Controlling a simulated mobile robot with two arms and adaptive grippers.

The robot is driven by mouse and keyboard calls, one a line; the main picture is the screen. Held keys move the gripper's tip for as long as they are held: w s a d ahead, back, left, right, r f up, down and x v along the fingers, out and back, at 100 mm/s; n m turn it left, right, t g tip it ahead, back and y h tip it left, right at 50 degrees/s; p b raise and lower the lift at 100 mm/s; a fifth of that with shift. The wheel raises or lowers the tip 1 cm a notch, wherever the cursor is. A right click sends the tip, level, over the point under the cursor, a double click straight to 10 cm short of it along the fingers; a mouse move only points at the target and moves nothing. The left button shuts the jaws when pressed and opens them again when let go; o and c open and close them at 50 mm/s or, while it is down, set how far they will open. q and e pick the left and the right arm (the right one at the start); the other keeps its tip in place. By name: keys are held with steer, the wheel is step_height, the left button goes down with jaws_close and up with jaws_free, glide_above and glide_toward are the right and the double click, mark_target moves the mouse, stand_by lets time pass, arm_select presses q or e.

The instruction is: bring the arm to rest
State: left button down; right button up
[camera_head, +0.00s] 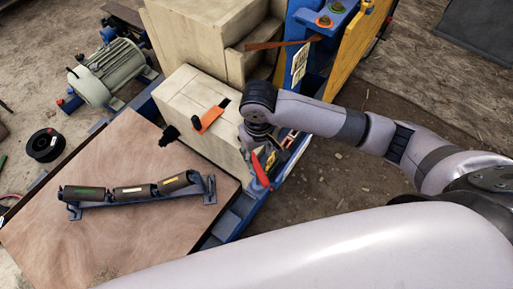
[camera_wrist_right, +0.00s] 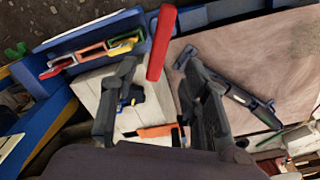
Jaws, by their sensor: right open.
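My right arm reaches in from the right in the head view, with its right gripper (camera_head: 266,158) pointing down beside a pale block (camera_head: 196,97) of the machine. In the right wrist view the two dark fingers of this gripper (camera_wrist_right: 158,92) stand well apart, with nothing held between them. A red bar (camera_head: 260,171) lies close to the fingers in the head view; the red bar (camera_wrist_right: 161,43) shows beyond them in the wrist view. Whether they touch cannot be told. My left gripper is not in view.
An orange handle (camera_head: 208,119) sits on the pale block. A roller frame (camera_head: 140,192) lies on a wooden board (camera_head: 125,245) at left. A motor (camera_head: 112,72) and a black spool (camera_head: 45,145) stand beyond. The blue and yellow machine frame (camera_head: 357,55) rises behind my arm; bare ground lies right.

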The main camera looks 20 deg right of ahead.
steer(key=shift+r, duration=0.2)
steer(key=shift+s+a, duration=0.2)
steer(key=shift+a, duration=0.1)
steer(key=s+a+n+t+y, duration=0.2)
steer(key=s+a+y, duration=0.1)
steer(key=s+a, duration=0.15)
steer(key=s+d+f+m+t+h, duration=0.1)
steer(key=s+d, duration=0.3)
steer(key=d, duration=0.3)
steer(key=s+d+f+m+h, duration=0.1)
steer(key=s+d+h, duration=0.1)
steer(key=s+d, duration=0.35)
step_height(320, 180, down, 25)
steer(key=d+b, duration=0.1)
steer(key=d, duration=0.1)
steer(key=s+d+f+g, duration=0.2)
steer(key=s+f, duration=1.5)
steer(key=f, duration=0.1)
steer(key=shift+d+n+b, duration=0.3)
steer(key=shift+n+b, duration=0.1)
steer(key=shift+b, duration=0.05)
